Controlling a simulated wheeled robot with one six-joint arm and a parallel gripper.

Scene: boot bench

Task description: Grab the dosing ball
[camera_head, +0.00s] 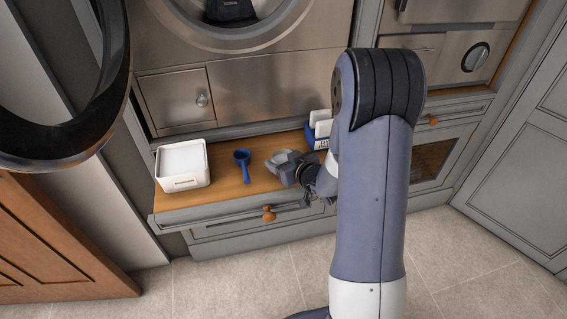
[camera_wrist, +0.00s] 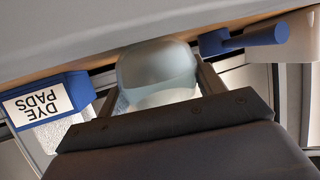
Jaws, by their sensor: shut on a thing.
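The dosing ball (camera_wrist: 156,66) is a pale, translucent grey-blue rounded thing between my gripper's fingers in the wrist view. In the head view the dosing ball (camera_head: 276,159) shows as a small grey shape above the wooden bench top, partly covered by my gripper (camera_head: 287,166). My gripper (camera_wrist: 160,85) is shut on it, one finger on each side. I cannot tell whether the ball still touches the bench.
A blue-and-white dye pads box (camera_wrist: 47,100) stands on the other side, partly behind my arm in the head view.

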